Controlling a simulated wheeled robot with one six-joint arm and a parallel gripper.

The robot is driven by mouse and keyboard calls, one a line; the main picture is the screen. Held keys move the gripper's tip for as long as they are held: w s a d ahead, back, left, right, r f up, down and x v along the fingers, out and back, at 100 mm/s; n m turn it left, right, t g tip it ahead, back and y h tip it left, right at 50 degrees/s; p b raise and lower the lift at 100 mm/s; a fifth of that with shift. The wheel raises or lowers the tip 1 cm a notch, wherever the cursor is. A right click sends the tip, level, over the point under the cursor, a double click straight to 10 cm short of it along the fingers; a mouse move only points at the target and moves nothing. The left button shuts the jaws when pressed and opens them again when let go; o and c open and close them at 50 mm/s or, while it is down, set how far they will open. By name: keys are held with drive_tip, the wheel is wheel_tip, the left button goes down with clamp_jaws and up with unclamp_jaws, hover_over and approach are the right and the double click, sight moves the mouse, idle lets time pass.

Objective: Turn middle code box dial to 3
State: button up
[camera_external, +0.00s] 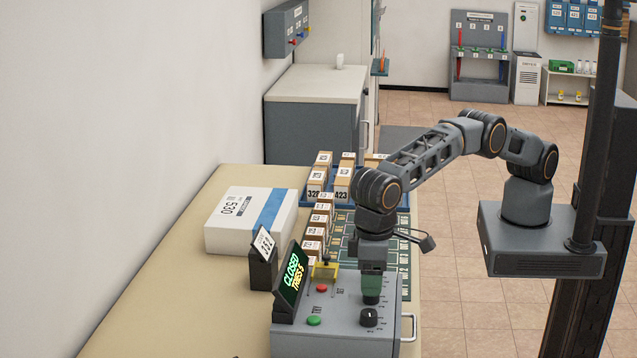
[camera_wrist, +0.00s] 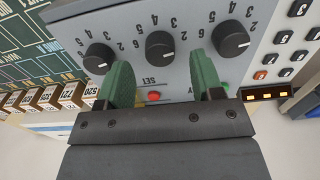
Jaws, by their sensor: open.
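The grey code box (camera_external: 340,330) stands on the table's near end, with a lit display (camera_external: 291,276) reading "CLOSED" and "TRIES 5". The wrist view shows three black dials in a row with numbers around them. The middle dial (camera_wrist: 160,46) lies between the green fingertips of my gripper (camera_wrist: 160,60), with a gap on each side. Its white mark is small and the number it points to is unclear. The other dials (camera_wrist: 98,58) (camera_wrist: 231,39) lie outside the fingers. In the external view my gripper (camera_external: 371,297) points down over the box and hides some dials.
A red button (camera_external: 321,287) and a green button (camera_external: 313,320) sit on the box top. A "132" card (camera_external: 263,243), a white "530" parcel (camera_external: 250,219) and small numbered boxes (camera_external: 316,222) stand behind. A metal handle (camera_external: 409,327) is at the box's right side.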

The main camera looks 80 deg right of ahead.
drive_tip(key=shift+f, duration=1.55)
drive_tip(key=c, duration=0.9)
